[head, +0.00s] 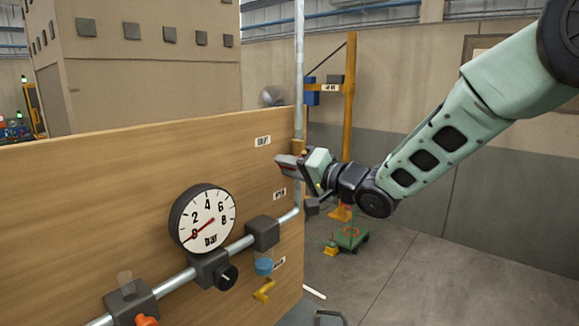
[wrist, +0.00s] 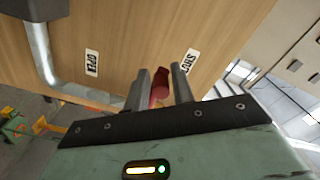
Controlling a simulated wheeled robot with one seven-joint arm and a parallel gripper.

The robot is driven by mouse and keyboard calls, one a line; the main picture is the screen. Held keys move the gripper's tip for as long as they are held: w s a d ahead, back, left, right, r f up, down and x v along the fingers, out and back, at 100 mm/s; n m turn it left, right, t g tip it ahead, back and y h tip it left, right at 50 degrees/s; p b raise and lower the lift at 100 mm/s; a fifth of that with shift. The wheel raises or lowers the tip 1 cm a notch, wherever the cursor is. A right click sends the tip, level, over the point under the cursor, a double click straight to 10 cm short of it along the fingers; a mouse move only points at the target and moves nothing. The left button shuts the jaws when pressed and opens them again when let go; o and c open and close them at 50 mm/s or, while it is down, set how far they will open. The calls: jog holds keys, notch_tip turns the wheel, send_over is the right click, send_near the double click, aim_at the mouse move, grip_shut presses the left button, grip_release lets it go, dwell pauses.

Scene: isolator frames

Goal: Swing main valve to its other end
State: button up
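A red valve handle (wrist: 160,86) shows in the wrist view, in front of the wooden panel. My gripper (wrist: 161,82) has its two dark fingers apart, one on each side of the handle, with a narrow gap at the right finger; contact on the left is unclear. A label reading OPEN (wrist: 92,63) is left of the handle and a second label (wrist: 187,62), partly hidden by a finger, is to the right. In the head view my gripper (head: 283,165) is at the panel's right part and hides the handle.
The wooden panel (head: 90,190) carries a pressure gauge (head: 205,217) with its needle near zero, a grey pipe (head: 240,244), a black knob (head: 227,277), a yellow handle (head: 264,291) and an orange handle (head: 146,320). Open floor (head: 430,285) lies to the right.

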jog(key=shift+r, duration=0.1)
grip_shut()
jog(key=w+d+f+n+b, duration=0.5)
jog(key=w+f+n+b, duration=0.2)
jog(key=n+b, duration=1.1)
jog(key=shift+w+d+f+b, duration=0.35)
jog(key=shift+d+f+b, duration=0.05)
jog(key=shift+f+b, duration=0.7)
